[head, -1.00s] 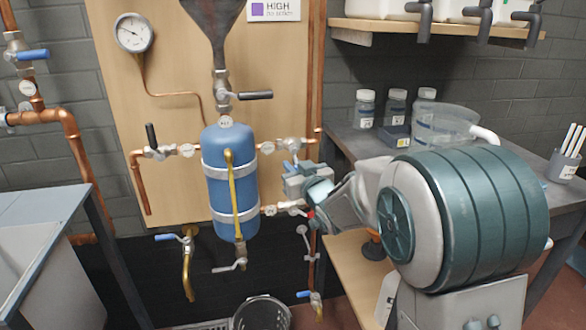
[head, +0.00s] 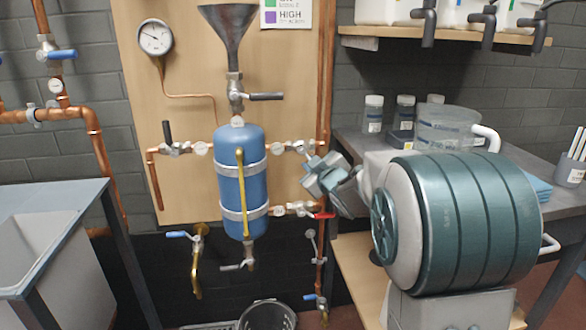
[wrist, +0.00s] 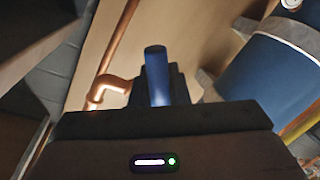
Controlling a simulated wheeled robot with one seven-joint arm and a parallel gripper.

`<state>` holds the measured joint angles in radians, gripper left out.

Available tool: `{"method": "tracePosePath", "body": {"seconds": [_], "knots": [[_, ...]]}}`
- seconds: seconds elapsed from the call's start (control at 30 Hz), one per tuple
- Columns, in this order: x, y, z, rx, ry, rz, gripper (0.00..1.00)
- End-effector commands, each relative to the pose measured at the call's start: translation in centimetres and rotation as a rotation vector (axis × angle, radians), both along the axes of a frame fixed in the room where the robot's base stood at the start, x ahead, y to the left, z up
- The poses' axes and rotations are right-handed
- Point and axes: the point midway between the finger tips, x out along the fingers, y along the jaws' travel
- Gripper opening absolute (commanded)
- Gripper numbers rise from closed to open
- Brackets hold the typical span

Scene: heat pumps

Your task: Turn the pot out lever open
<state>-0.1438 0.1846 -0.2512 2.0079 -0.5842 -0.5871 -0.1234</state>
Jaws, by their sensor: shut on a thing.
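The blue pot (head: 240,190) hangs upright on the wooden board. A valve (head: 296,146) is on the pipe at its upper right, and another valve (head: 297,209) with a red lever (head: 323,215) is at its lower right. The tags are too small to read. My gripper (head: 313,166) is just below and right of the upper right valve, shut on a blue lever. In the wrist view the blue lever (wrist: 157,75) stands upright between the dark jaws. In the head view my gripper mostly hides this lever.
A vertical copper pipe (head: 325,90) runs close behind my gripper. A black lever (head: 266,97) sits under the funnel. A bench with bottles and a clear tub (head: 447,128) is at right.

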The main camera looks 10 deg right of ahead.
Motion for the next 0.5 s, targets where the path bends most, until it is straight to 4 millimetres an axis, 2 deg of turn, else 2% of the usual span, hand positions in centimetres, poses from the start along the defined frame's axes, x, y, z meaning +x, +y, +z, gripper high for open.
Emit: {"method": "tracePosePath", "body": {"seconds": [0.13, 0.47, 0.5], "knots": [[0.00, -0.69, -0.03, -0.017, 0.001, -0.010, 0.00], [0.00, -0.72, -0.01, -0.017, 0.001, -0.010, 0.00], [0.00, -0.70, -0.01, -0.017, 0.001, -0.010, 0.26]]}}
